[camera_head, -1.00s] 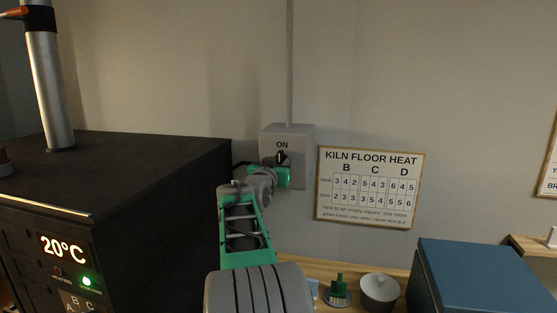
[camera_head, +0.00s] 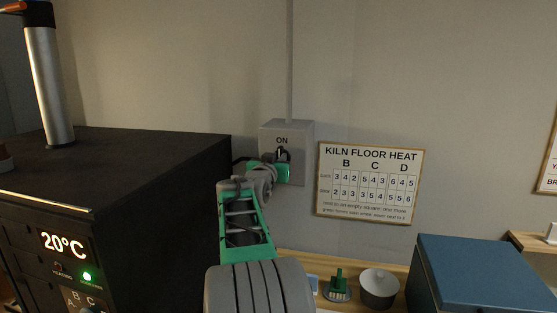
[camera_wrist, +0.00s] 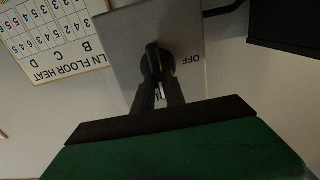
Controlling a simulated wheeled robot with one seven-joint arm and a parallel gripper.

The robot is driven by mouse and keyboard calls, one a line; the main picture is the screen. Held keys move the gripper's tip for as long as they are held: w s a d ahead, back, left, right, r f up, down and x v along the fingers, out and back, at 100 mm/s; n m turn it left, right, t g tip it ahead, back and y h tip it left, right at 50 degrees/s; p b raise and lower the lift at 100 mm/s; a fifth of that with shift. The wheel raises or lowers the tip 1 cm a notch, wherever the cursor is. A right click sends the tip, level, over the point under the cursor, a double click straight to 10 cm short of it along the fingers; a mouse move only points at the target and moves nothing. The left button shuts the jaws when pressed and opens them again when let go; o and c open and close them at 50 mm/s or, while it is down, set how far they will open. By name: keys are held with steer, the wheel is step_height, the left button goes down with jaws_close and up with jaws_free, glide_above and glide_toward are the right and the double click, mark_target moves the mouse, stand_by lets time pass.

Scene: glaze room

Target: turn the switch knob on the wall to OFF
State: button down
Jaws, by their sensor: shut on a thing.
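The grey switch box (camera_head: 301,133) is on the wall, with ON printed at its top in the head view. Its dark knob (camera_head: 281,153) shows just above my gripper (camera_head: 284,161), which hides the lower part of the box face. In the wrist view the box face (camera_wrist: 124,48) appears turned over, with OFF printed right of the knob (camera_wrist: 153,58). The two dark fingers of my gripper (camera_wrist: 163,85) are shut on the knob from either side. Where the knob points is hard to tell.
A black kiln (camera_head: 150,165) reading 20°C stands close on the left of my arm. A framed KILN FLOOR HEAT chart (camera_head: 369,208) hangs right of the box. Below are a green brush (camera_head: 338,283), a lidded pot (camera_head: 379,290) and a blue box (camera_head: 480,262).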

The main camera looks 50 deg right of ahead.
steer(key=shift+f+n+b, duration=0.1)
steer(key=shift+n+b, duration=0.2)
steer(key=shift+n, duration=0.1)
steer(key=shift+w+a+f+n+b, duration=0.15)
steer(key=shift+n+b, duration=0.4)
steer(key=shift+n, duration=2.3)
steer(key=shift+w+a+f+n+b, duration=0.1)
steer(key=shift+w+f+n+b, duration=0.35)
steer(key=shift+n, duration=2.45)
steer(key=shift+a+r+n+b, duration=0.1)
steer(key=shift+n+b, duration=0.6)
steer(key=shift+n, duration=2.15)
steer(key=c, duration=1.4)
jaws_free()
steer(key=shift+d, duration=0.1)
